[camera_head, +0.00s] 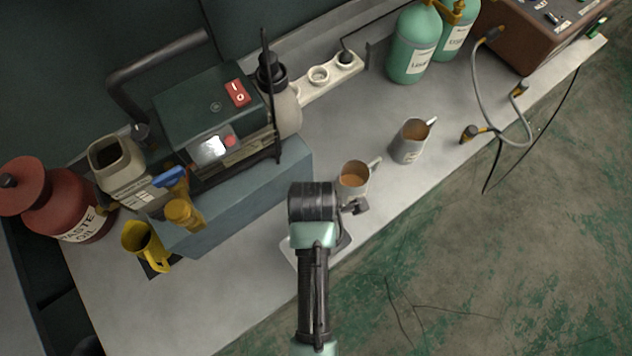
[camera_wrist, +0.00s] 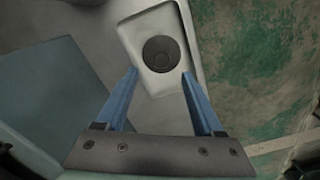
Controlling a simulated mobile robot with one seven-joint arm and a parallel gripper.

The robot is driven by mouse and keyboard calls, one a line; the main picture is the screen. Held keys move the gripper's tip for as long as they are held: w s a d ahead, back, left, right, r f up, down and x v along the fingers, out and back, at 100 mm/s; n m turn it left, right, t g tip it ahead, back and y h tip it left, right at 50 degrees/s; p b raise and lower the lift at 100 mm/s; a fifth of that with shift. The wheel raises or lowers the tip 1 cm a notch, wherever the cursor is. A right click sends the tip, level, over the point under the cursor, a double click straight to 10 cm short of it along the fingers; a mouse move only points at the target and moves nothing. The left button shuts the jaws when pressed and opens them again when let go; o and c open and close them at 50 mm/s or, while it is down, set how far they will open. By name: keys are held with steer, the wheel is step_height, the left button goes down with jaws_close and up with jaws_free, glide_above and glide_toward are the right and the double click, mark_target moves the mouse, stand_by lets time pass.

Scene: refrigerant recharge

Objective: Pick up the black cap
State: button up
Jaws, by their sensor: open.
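The black cap (camera_wrist: 161,53) is a dark round disc with a ringed centre, lying on a small pale tray (camera_wrist: 126,38) in the wrist view. My gripper (camera_wrist: 159,77) has two blue fingers spread apart, with nothing between them. In the picture, the cap lies just beyond the fingertips, roughly centred between them; the height gap cannot be told. In the head view, my arm covers the cap, and only parts of the tray (camera_head: 289,252) show beside it.
Two metal jugs, one with amber liquid (camera_head: 354,180) and one farther right (camera_head: 410,142), stand near my arm. A blue-grey block (camera_head: 240,198) carries a green machine (camera_head: 212,112) at left. The bench's front edge (camera_head: 392,212) is close to the tray.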

steer(key=shift+s+d+f, duration=0.1)
steer(key=shift+s+f, duration=0.05)
steer(key=shift+f, duration=0.25)
step_height(320, 180, down, 4)
steer(key=shift+d+f, duration=0.1)
steer(key=shift+d, duration=0.05)
jaws_close()
